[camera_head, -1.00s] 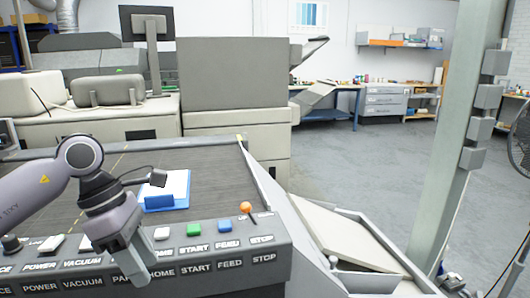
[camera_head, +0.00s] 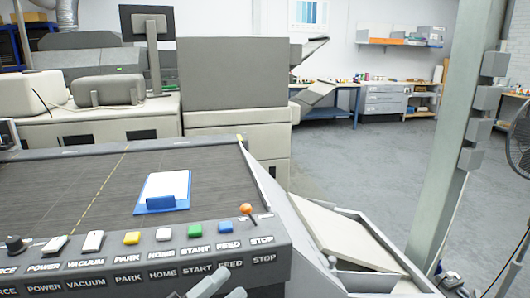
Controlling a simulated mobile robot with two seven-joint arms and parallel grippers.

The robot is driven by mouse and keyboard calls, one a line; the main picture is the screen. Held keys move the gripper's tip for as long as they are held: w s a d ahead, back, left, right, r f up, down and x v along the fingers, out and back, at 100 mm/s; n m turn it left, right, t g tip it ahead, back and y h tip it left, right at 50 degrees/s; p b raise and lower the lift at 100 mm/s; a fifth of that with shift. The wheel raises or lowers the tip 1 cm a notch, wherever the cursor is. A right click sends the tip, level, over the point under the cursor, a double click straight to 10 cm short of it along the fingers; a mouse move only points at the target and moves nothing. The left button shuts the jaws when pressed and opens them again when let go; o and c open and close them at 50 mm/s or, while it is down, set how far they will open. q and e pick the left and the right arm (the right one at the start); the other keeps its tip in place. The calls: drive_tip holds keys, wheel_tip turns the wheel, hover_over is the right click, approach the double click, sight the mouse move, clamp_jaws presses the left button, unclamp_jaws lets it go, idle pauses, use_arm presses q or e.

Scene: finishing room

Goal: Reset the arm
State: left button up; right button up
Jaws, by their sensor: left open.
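My left gripper (camera_head: 222,285) shows only in part at the bottom edge of the head view, just below the front of the control panel (camera_head: 120,270). Its two grey fingertips are apart and nothing shows between them. The rest of that arm is out of the picture. The panel carries a dark knob, white switches and yellow, white, green and blue buttons above printed labels. A small lever with an orange ball (camera_head: 246,208) stands at its right end. My right gripper is not in view.
A blue clipboard (camera_head: 153,208) with white paper lies on the dark machine bed (camera_head: 60,190). A pale tilted panel (camera_head: 340,232) sits in a grey frame at the right. A pale post (camera_head: 450,150) stands farther right. Grey floor (camera_head: 350,165) is clear behind.

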use_arm(q)
drive_tip(key=s+a+f+n+t+y, duration=0.1)
drive_tip(key=s+a+f+n+y, duration=0.1)
drive_tip(key=a+f+n+y, duration=0.35)
drive_tip(key=s+a+f+n+t+y, duration=0.1)
drive_tip(key=s+a+f+n+y, duration=0.15)
drive_tip(key=f+n+y, duration=0.65)
drive_tip(key=s+a+f+n+g, duration=0.2)
drive_tip(key=s+f+n, duration=0.2)
drive_tip(key=s+f, duration=0.1)
drive_tip(key=s+a+f+n+g+y, duration=0.1)
drive_tip(key=s+a+f+n+g, duration=0.2)
drive_tip(key=f, duration=0.4)
drive_tip(key=shift+s+a+f+n+g+p, duration=0.15)
drive_tip(key=shift+s+f+n+g+p, duration=0.25)
drive_tip(key=shift+s, duration=0.85)
drive_tip(key=shift+a, duration=0.1)
